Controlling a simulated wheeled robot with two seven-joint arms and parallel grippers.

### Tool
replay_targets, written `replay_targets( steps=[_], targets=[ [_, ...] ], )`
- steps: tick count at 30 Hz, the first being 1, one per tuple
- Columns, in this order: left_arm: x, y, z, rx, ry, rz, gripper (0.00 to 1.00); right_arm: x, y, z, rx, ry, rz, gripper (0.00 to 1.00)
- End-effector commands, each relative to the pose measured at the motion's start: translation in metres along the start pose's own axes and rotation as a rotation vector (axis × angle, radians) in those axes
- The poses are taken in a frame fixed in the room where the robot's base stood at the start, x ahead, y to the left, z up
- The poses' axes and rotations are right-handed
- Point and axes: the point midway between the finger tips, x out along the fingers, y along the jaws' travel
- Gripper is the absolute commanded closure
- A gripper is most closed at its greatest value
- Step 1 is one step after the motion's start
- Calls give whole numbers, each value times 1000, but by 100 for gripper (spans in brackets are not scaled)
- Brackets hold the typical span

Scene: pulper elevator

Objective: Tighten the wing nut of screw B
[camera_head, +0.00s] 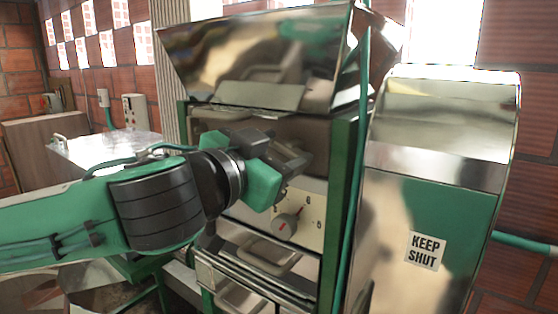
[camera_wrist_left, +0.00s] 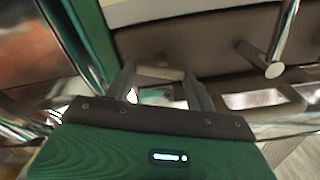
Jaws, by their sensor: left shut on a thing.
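My left gripper (camera_head: 300,156) reaches from the left to the front of the machine, just above the dial plate. In the left wrist view its two fingers (camera_wrist_left: 162,88) stand on either side of a small pale grey piece (camera_wrist_left: 160,71), and they are shut on it. That piece looks like the wing nut, but its shape is mostly hidden and I cannot read a letter that marks it as screw B. In the head view my gripper covers this spot. My right gripper is not in view.
A dial with a red mark (camera_head: 286,227) sits just below my gripper. A steel hopper (camera_head: 255,60) overhangs above. A green post (camera_head: 342,200) and a cabinet marked KEEP SHUT (camera_head: 425,252) stand to the right. A metal rod (camera_wrist_left: 272,68) sticks out near the fingers.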

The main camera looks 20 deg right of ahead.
Motion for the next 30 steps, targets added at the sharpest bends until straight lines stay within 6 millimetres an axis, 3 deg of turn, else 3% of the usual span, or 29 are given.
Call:
replay_targets(
  steps=[12,30],
  targets=[
    [0,2,1,394,0,-1,68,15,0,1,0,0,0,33],
    [0,4,2,949,-1,-2,68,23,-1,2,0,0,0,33]
  ],
)
